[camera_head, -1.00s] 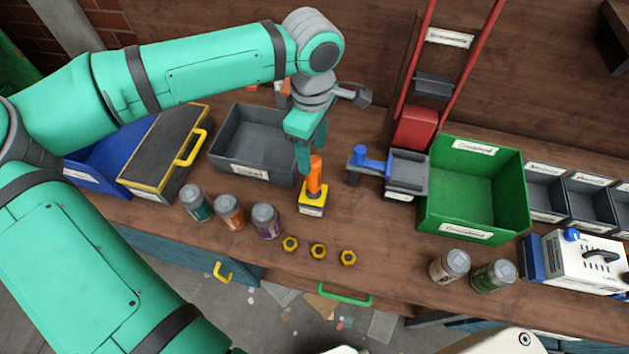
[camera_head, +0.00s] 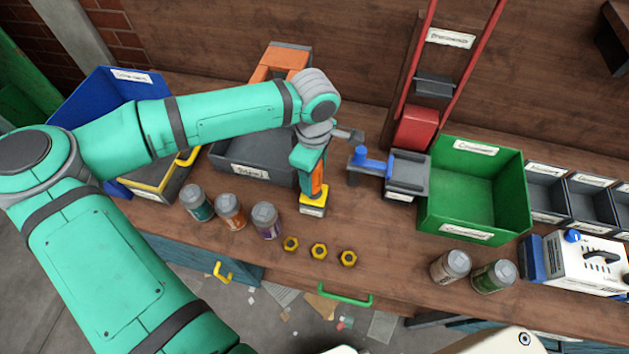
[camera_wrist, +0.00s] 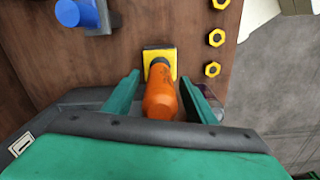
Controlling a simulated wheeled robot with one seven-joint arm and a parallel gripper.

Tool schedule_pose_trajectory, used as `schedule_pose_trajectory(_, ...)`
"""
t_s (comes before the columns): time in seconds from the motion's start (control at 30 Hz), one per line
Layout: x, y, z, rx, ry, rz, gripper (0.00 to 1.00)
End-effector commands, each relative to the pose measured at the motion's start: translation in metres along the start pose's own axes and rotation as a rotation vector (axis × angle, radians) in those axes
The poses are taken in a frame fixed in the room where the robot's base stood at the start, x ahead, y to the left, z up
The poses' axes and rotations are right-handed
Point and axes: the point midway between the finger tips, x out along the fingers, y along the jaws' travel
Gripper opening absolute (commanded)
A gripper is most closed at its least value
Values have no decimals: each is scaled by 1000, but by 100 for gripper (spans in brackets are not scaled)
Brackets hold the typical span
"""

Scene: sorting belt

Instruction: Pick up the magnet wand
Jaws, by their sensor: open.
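The magnet wand (camera_head: 317,180) has an orange handle and stands upright on a yellow-topped base with a white label. In the wrist view the orange handle (camera_wrist: 160,93) points up toward me, with its yellow base (camera_wrist: 160,56) beyond it. My gripper (camera_head: 315,183) is over the wand, with its teal fingers on both sides of the handle. In the wrist view my gripper (camera_wrist: 163,92) is open, and a gap shows between the handle and each finger. The fingers partly hide the handle in the head view.
Several cans stand nearby, the closest a purple-labelled can (camera_head: 266,220). Yellow nuts (camera_head: 319,251) lie in front. A grey bin (camera_head: 225,155) is behind left. A grey fixture with a blue lever (camera_head: 372,165) and a green bin (camera_head: 475,235) are to the right.

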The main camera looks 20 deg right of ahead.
Motion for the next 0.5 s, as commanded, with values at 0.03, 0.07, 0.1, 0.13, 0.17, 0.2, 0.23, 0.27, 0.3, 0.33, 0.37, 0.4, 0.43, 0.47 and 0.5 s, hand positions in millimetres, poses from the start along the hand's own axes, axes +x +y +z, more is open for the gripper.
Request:
schedule_pose_trajectory(0.03,0,0,0,0,0,0,51)
schedule_pose_trajectory(0.07,0,0,0,1,0,0,51)
schedule_pose_trajectory(0.1,0,0,0,1,0,0,51)
schedule_pose_trajectory(0.13,0,0,0,0,0,0,51)
schedule_pose_trajectory(0.17,0,0,0,0,0,0,51)
schedule_pose_trajectory(0.2,0,0,0,-1,0,0,46)
schedule_pose_trajectory(0.23,0,0,-1,-2,0,0,39)
schedule_pose_trajectory(0.27,0,-1,-1,-3,0,0,32)
schedule_pose_trajectory(0.3,0,-1,-2,-3,0,0,22)
schedule_pose_trajectory(0.33,0,-1,-2,-4,0,0,15)
schedule_pose_trajectory(0.37,0,-1,-2,-4,0,0,8)
schedule_pose_trajectory(0.4,0,-1,-2,-4,0,0,2)
schedule_pose_trajectory(0.43,0,-1,-2,-4,0,0,2)
schedule_pose_trajectory(0.47,0,-1,-2,-3,0,0,2)
schedule_pose_trajectory(0.5,0,-1,-1,-2,0,0,2)
